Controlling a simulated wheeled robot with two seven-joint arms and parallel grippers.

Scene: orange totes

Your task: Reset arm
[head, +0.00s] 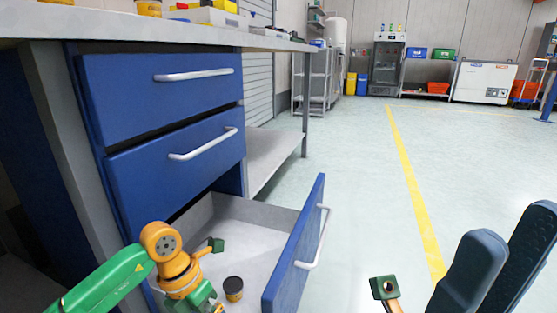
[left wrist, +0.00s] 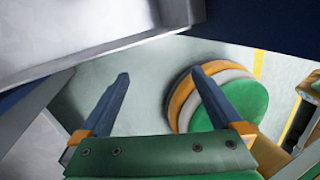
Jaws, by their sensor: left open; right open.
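My right gripper (head: 510,236) shows at the lower right of the head view. Its two dark fingers are apart, with nothing seen between them, over the floor. My left arm comes in from the lower left of the head view, beside the open bottom drawer (head: 293,250); its fingers are not visible there. In the left wrist view my left gripper (left wrist: 160,76) is open, with its two dark blue fingers apart and empty. Pale floor shows between them. A grey drawer-like surface (left wrist: 75,35) is close at the upper left of that view.
Open floor with a yellow line (head: 408,175) lies to the right; a fridge (head: 387,65) stands far back.

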